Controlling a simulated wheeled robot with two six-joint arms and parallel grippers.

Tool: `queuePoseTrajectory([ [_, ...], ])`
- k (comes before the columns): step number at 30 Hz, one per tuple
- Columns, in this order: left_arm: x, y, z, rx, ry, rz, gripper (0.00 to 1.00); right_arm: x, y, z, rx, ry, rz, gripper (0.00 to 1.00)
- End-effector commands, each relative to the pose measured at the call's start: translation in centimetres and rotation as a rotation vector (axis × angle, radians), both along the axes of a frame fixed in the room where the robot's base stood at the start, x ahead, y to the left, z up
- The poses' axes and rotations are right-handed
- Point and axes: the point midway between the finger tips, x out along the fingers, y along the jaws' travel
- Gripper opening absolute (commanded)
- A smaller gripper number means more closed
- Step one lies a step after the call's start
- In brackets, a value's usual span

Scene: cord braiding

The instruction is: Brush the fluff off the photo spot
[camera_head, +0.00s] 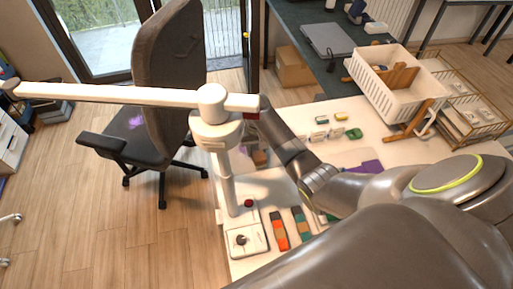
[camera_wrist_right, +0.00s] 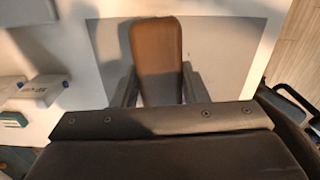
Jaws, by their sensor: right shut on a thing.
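My right gripper (camera_wrist_right: 158,82) is shut on a brown, rounded block, seemingly the brush (camera_wrist_right: 158,50), with one dark finger on each side of it. In the head view the gripper (camera_head: 257,146) is partly hidden behind the white stand, and the brush (camera_head: 261,158) shows as a small brown patch over the table. In the wrist view a grey flat area, seemingly the photo spot (camera_wrist_right: 225,50), lies beneath the brush, with a shadow beside it. I cannot tell whether the brush touches it. I see no fluff clearly. My left gripper is not in view.
A white stand (camera_head: 227,180) with a long level arm rises at the table's left edge, close to my right gripper. Coloured cord pieces (camera_head: 278,230) lie in front. A purple cloth (camera_head: 365,167) and white crate (camera_head: 365,75) are right. An office chair (camera_head: 165,85) stands left.

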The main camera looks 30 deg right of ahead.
Motion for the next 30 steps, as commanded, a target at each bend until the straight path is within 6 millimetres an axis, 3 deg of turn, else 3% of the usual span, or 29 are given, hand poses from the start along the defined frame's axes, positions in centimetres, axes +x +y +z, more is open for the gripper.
queuePoseTrajectory([
  [30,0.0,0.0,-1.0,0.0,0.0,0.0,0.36,0.0,0.0,-2.0,0.0,0.0,0.0,0.22],
])
